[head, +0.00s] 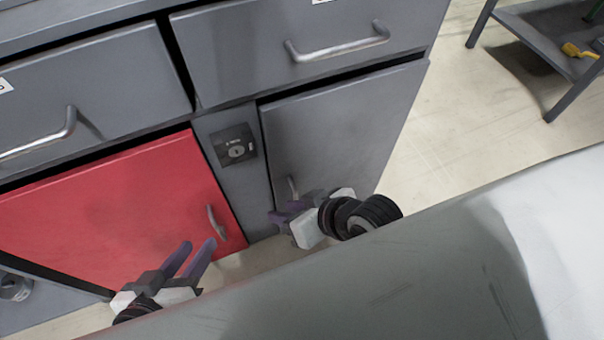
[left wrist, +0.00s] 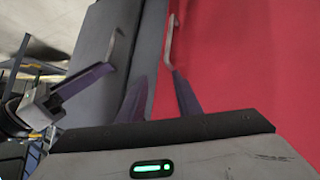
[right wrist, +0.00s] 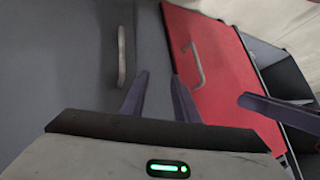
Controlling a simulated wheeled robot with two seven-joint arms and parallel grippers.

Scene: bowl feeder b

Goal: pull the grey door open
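The grey door (head: 330,125) is at the right of the cabinet in the head view and looks closed. Its metal handle (head: 292,188) is at the door's lower left, partly behind my right gripper. My right gripper (head: 279,212) is open and empty beside that handle. In the right wrist view the grey door's handle (right wrist: 122,56) lies left of and beyond the open fingers (right wrist: 158,85), not between them. My left gripper (head: 198,250) is open and empty in front of the red door. The grey door's handle also shows in the left wrist view (left wrist: 114,46).
The red door (head: 120,205) with its handle (head: 216,222) is left of the grey door. A lock plate (head: 235,146) sits on the panel between them. Drawers with handles (head: 338,45) are above. A shelf stand (head: 545,45) is at the far right, with clear floor before it.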

